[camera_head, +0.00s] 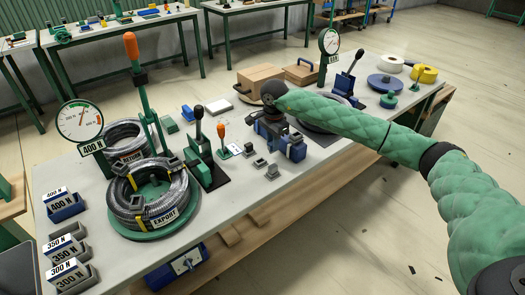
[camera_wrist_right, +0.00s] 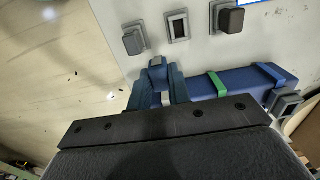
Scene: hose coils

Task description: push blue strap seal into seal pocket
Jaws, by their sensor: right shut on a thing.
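My right gripper (camera_head: 268,138) reaches in from the right over the middle of the table, its fingertips partly hidden by its own body. In the right wrist view its fingers (camera_wrist_right: 158,88) are shut on a small blue piece, which I take for the blue strap seal (camera_wrist_right: 157,66). A grey frame with a dark opening, perhaps the seal pocket (camera_wrist_right: 178,26), lies on the table just beyond the fingertips. The seal is apart from it in the picture. A dark block in a grey holder (camera_wrist_right: 228,17) and another grey piece (camera_wrist_right: 134,40) flank it. My left gripper is not in view.
A blue bar with a green band (camera_wrist_right: 217,84) lies right beside the fingers. A lever tool (camera_head: 202,150) and the EXPORT hose coil (camera_head: 150,197) stand left of the gripper. A gauge (camera_head: 329,43) stands behind. The table's front edge is close by.

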